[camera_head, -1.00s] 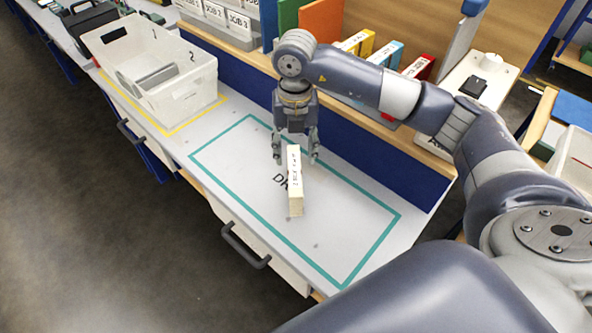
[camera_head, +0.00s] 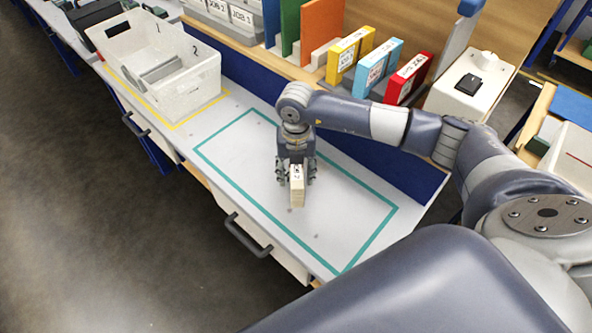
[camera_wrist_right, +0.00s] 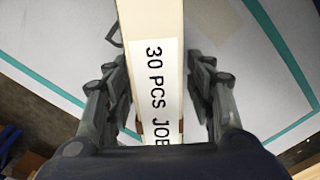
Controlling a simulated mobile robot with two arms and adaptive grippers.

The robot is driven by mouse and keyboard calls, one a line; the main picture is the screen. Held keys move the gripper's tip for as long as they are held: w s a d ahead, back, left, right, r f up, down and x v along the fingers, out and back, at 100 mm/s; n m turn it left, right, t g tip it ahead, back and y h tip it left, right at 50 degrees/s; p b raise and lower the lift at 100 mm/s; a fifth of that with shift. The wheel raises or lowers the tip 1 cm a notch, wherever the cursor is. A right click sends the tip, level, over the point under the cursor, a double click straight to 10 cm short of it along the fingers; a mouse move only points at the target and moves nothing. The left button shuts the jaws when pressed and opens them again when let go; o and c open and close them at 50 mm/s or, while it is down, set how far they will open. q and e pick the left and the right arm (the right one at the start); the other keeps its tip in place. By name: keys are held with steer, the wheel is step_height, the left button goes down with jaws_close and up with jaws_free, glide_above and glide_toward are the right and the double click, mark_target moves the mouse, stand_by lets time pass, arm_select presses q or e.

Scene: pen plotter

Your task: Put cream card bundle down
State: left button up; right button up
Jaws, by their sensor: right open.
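The cream card bundle (camera_head: 297,196) stands narrow and block-like on the grey work surface inside the teal outline (camera_head: 368,245). Its near end faces the head camera; its rear part is hidden under my right gripper. My right gripper (camera_head: 297,178) is low over the bundle, one finger on each side. In the right wrist view the bundle (camera_wrist_right: 157,25) runs up between the open fingers (camera_wrist_right: 160,125), and its white label reads "30 PCS JOB". A gap shows between the bundle and the upper fingers; contact at the tips is unclear. My left gripper is not in view.
A white bin (camera_head: 190,92) with grey items stands in a yellow outline at left. Behind the surface, a blue upright panel (camera_head: 245,88) edges a wooden shelf with yellow (camera_head: 348,56), blue (camera_head: 378,66) and red (camera_head: 408,78) boxes. The teal area is otherwise clear.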

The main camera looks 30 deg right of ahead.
jaws_close()
steer(key=shift+r, duration=0.1)
